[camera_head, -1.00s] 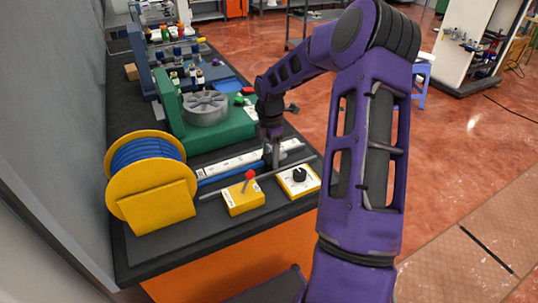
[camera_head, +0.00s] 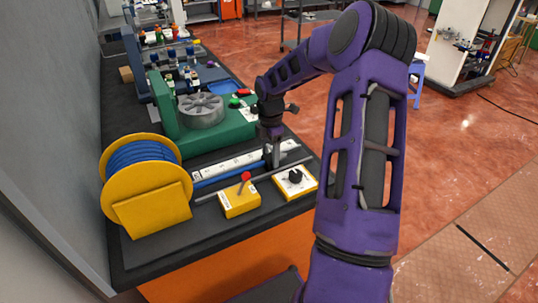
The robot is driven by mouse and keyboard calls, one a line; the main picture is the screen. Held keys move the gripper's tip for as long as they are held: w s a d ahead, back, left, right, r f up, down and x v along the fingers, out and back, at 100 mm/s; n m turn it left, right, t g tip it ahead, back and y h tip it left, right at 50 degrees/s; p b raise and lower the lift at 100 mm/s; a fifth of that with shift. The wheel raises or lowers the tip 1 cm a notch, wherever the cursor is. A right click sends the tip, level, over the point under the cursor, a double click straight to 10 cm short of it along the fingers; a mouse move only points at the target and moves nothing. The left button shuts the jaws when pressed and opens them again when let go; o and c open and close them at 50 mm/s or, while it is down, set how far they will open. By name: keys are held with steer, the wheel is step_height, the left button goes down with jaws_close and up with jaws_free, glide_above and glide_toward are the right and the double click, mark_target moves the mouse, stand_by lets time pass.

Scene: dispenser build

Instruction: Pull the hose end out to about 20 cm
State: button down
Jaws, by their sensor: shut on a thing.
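A yellow reel (camera_head: 150,205) wound with blue hose (camera_head: 140,155) stands at the near left of the bench. A straight blue length of hose (camera_head: 228,177) runs right from the reel toward my gripper (camera_head: 273,164), beside a white ruler strip (camera_head: 232,163). My gripper points down at the hose's right part and is shut on the hose end. The end itself is mostly hidden by the fingers. The ruler's marks are too small to read.
A yellow box with a red-knobbed lever (camera_head: 240,202) and a yellow box with a black dial (camera_head: 296,181) sit in front, by a thin grey rod. A green machine with a grey rotor (camera_head: 201,110) stands behind. Bench edge is close at right.

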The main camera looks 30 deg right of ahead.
steer(key=shift+w+d+r, duration=0.1)
steer(key=shift+d, duration=0.55)
jaws_free()
step_height(320, 180, up, 17)
steer(key=shift+r, duration=0.2)
stand_by(0.4)
steer(key=shift+a, duration=0.15)
